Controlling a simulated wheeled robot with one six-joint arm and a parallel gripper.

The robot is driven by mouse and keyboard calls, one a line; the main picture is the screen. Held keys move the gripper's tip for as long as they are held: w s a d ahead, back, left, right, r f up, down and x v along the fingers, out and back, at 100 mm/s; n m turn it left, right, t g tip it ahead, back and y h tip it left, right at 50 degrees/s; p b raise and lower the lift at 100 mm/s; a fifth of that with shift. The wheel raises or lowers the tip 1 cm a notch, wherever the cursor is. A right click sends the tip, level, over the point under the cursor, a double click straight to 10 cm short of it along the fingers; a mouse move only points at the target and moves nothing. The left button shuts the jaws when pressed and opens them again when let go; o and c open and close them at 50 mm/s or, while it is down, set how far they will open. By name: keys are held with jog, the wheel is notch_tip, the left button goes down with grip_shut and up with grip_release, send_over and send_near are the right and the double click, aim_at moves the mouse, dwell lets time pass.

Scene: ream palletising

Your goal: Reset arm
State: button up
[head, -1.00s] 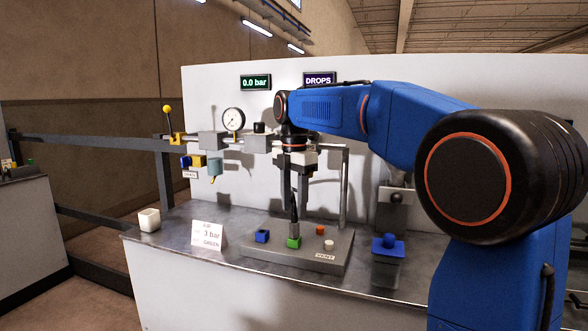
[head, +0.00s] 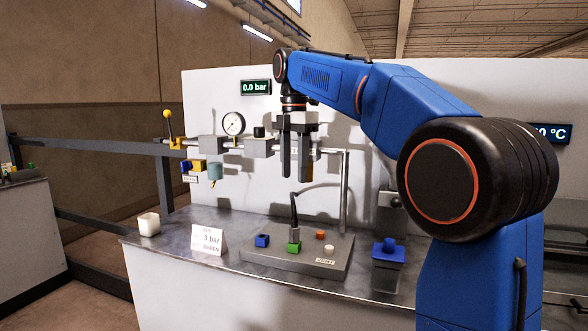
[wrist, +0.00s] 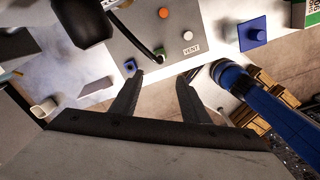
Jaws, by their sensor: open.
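My gripper (head: 294,178) hangs downward above the back of the bench in the head view, its two dark fingers apart and nothing between them. The blue arm reaches in from the right. In the wrist view the fingers (wrist: 160,82) are also spread, with part of the grey button plate and bench beyond them. Below my gripper in the head view is the grey plate (head: 270,258) with a blue block (head: 262,241), a green block (head: 294,247) with a black hose, an orange button (head: 320,235) and a white button (head: 328,249) by a VENT label.
A pipe line with a gauge (head: 233,123) and a yellow-knobbed lever (head: 167,114) runs close behind my gripper. A card (head: 208,239), a white cup (head: 149,224) and a blue-topped box (head: 388,250) stand on the bench (head: 190,260). The display (head: 255,87) reads 0.0 bar.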

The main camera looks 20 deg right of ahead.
jog(key=s+d+f+m+t, duration=0.2)
jog(key=s+d+f+m, duration=0.1)
jog(key=s+f+m, duration=0.8)
jog(key=s+d+f+m+t, duration=0.2)
jog(key=s+d+f+m, duration=0.2)
jog(key=s+f+m, duration=0.7)
jog(key=s+f, duration=0.9)
jog(key=s, duration=0.2)
jog(key=shift+s+f+m+t, duration=0.2)
jog(key=shift+f+m+t, duration=0.05)
jog(key=shift+m+t, duration=0.15)
